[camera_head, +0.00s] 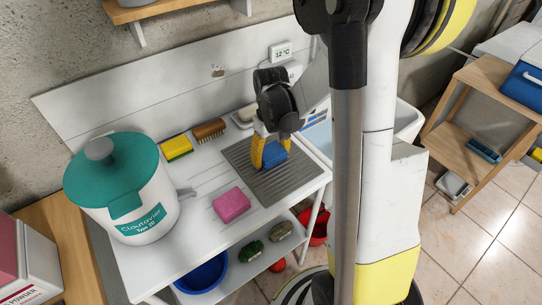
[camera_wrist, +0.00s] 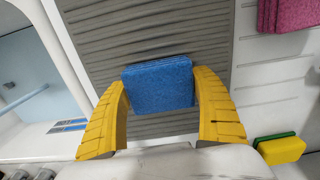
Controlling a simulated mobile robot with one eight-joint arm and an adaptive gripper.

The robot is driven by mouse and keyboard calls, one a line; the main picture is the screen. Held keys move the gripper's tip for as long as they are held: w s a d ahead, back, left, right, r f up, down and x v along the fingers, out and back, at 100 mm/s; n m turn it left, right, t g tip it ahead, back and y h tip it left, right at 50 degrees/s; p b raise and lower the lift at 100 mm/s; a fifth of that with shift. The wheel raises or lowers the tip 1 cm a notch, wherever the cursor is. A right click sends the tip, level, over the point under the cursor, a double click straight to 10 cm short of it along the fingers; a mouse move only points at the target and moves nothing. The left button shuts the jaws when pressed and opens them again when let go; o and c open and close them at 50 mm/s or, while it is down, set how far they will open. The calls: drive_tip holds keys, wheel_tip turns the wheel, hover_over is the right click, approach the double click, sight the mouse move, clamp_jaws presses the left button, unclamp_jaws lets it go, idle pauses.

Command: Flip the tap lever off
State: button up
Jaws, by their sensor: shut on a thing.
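My gripper (camera_head: 270,152) is shut on a blue sponge (camera_head: 274,154), low over the grey ribbed drainer (camera_head: 283,186). In the wrist view, the yellow fingers of my gripper (camera_wrist: 160,92) are on both sides of the blue sponge (camera_wrist: 158,83). I cannot tell whether the sponge touches the drainer.
On the white table (camera_head: 185,258) are a pink sponge (camera_head: 231,204), a yellow-green sponge (camera_head: 177,148) and a brush (camera_head: 209,130). A sink basin (camera_head: 318,135) is right of the drainer. A blue bowl (camera_head: 203,273) stands on the shelf below.

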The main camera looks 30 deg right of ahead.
sight(271, 151)
drive_tip(key=shift+f, duration=0.15)
drive_tip(key=o, duration=1.2)
wheel_tip(271, 151, up, 12)
drive_tip(key=p, duration=0.5)
drive_tip(key=s+a+r+t, duration=0.2)
drive_tip(key=s+a+r, duration=0.1)
drive_tip(key=a, duration=0.1)
drive_tip(key=s+a+r+t, duration=0.2)
drive_tip(key=s+a+r, duration=0.1)
drive_tip(key=s+a, duration=0.1)
drive_tip(key=s+a+r+t, duration=0.3)
drive_tip(key=s+a, duration=0.1)
drive_tip(key=a, duration=0.1)
drive_tip(key=shift+a+r, duration=0.25)
drive_tip(key=shift+r, duration=0.1)
